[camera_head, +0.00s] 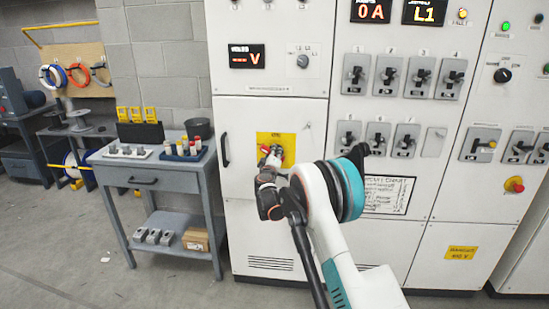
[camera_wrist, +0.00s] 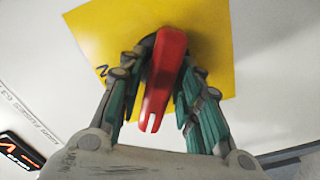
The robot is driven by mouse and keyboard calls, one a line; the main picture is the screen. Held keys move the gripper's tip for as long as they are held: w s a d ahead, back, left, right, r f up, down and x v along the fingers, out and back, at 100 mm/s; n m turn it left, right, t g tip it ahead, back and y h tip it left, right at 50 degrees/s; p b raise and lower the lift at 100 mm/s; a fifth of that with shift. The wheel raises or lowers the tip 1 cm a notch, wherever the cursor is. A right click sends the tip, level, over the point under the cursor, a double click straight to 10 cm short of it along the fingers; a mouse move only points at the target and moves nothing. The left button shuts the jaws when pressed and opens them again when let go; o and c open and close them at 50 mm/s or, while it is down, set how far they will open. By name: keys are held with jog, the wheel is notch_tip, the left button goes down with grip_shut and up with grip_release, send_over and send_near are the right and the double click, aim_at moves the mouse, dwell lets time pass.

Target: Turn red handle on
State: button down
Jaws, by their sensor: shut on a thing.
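The red handle (camera_head: 266,149) sits on a yellow plate (camera_head: 288,142) on the white cabinet door. In the wrist view the red handle (camera_wrist: 163,80) stands between my fingers in front of the yellow plate (camera_wrist: 207,32), slightly tilted in the picture. My gripper (camera_head: 270,165) is at the handle. In the wrist view my gripper (camera_wrist: 158,88) has its teal-padded fingers on both sides of the handle, shut on it. The handle's pivot and the plate's markings are mostly hidden by the fingers.
A grey workbench (camera_head: 165,177) with small parts and bottles stands left of the cabinet. Rows of switches (camera_head: 388,75) are above and right of the handle. A red emergency button (camera_head: 515,185) is farther right. Floor is clear at the lower left.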

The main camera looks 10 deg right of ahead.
jog(key=m, duration=0.5)
jog(key=shift+d+r+m+p, duration=0.1)
jog(key=shift+m+p, duration=0.25)
jog(key=shift+m, duration=0.05)
jog(key=m, duration=0.5)
jog(key=shift+d+m, duration=0.15)
jog(key=shift+m, duration=0.25)
jog(key=c, duration=1.4)
grip_release()
jog(key=v, duration=1.2)
